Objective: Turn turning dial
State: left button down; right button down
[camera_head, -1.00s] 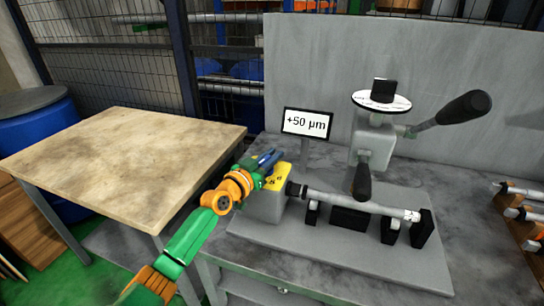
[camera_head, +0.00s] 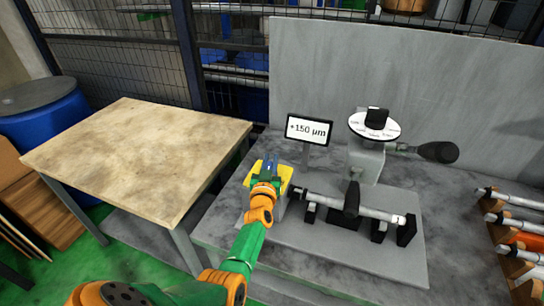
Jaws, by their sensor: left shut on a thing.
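The dial, a white disc (camera_head: 362,128) with a black knob (camera_head: 376,118), sits on top of the grey grinder head (camera_head: 366,162). My left gripper (camera_head: 270,167) is well to the left of the dial, at the yellow-topped block (camera_head: 284,178) at the left end of the machine. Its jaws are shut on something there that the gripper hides. A small display (camera_head: 309,129) behind it reads +150 µm. My right gripper is not in view.
A shaft (camera_head: 378,213) lies across black supports on the grey base plate (camera_head: 330,252). A black-knobbed lever (camera_head: 437,152) sticks out to the right. Several rods (camera_head: 512,220) lie at the far right. A bare table (camera_head: 130,150) stands at left.

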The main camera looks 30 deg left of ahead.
pick_arm(q)
jog(key=shift+n+y, duration=0.3)
jog(key=c, duration=0.8)
grip_release()
jog(key=shift+s+d+r+p, duration=0.1)
jog(key=shift+s+d+p, duration=0.05)
jog(key=shift+s+p, duration=0.2)
jog(key=p+v, duration=0.1)
jog(key=v, duration=0.5)
jog(key=shift+s+d, duration=0.15)
jog(key=shift+s, duration=0.05)
jog(key=shift+w, duration=0.1)
